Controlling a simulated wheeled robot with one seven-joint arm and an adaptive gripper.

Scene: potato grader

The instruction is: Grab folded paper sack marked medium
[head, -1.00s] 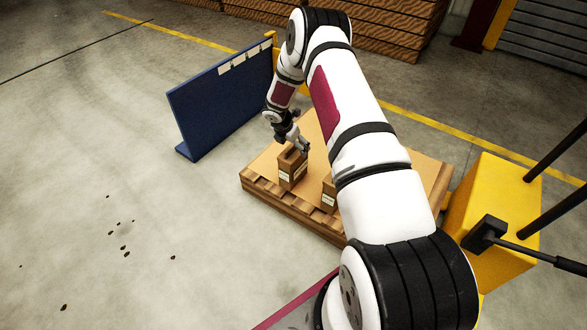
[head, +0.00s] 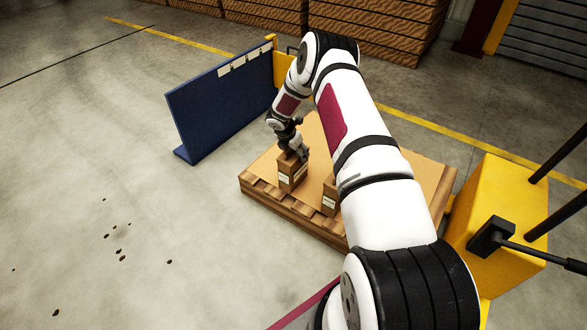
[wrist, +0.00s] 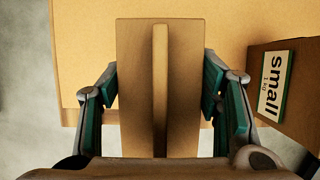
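A brown block-shaped paper sack (head: 291,177) with a pale label stands on the pallet, near its left corner. The label is too small to read in the head view. My gripper (head: 299,154) is at its top, pointing down. In the wrist view the sack (wrist: 135,65) lies between my two fingers, its raised top ridge running up the picture. The fingers (wrist: 160,78) are spread, one on each side, close to its edges; no firm contact shows. A second sack (wrist: 287,60), marked "small 1 kg", stands to the right and shows partly behind my arm in the head view (head: 329,203).
The sacks stand on a wooden pallet (head: 262,193) with a tan top. A blue panel (head: 220,108) stands to the left behind it. A yellow machine part (head: 498,225) with black bars is on the right. Concrete floor (head: 90,180) at left is open.

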